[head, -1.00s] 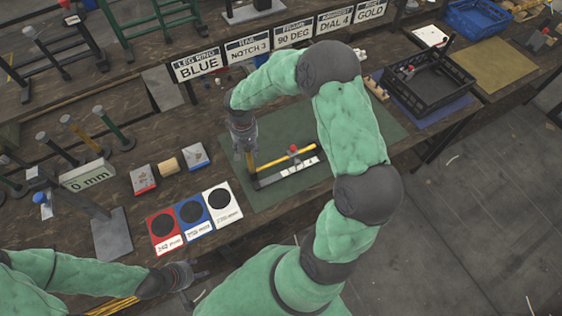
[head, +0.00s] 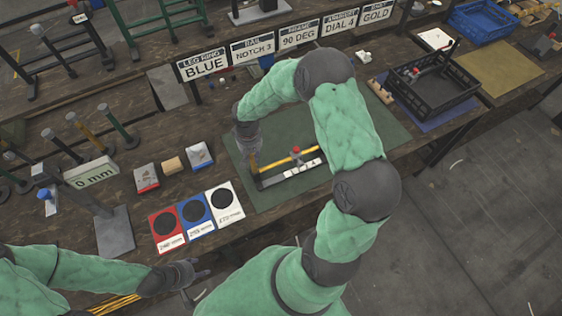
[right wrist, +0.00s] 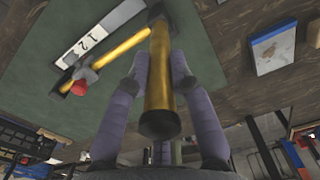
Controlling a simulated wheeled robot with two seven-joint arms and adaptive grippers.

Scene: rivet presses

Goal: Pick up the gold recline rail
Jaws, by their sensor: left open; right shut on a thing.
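My right gripper (right wrist: 160,68) is shut around a thick gold bar (right wrist: 160,98) with a dark end cap, over the green mat. The bar's far end meets a dark corner block (right wrist: 157,14); whether they are joined I cannot tell. In the head view the right gripper (head: 253,156) is at the left end of the assembly, largely covering the bar. A thinner gold rod (head: 286,161) with a red knob (head: 296,150) lies beside a white numbered scale (head: 299,170) on the mat. My left gripper (head: 197,276) is open and empty, low at the table's front edge.
Red, blue and white ring cards (head: 195,209) lie left of the green mat (head: 353,139). Small blocks (head: 172,166) sit behind them. Several upright posts (head: 90,134) and a 0 mm sign (head: 91,173) stand at left. A black crate (head: 455,97) is at right.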

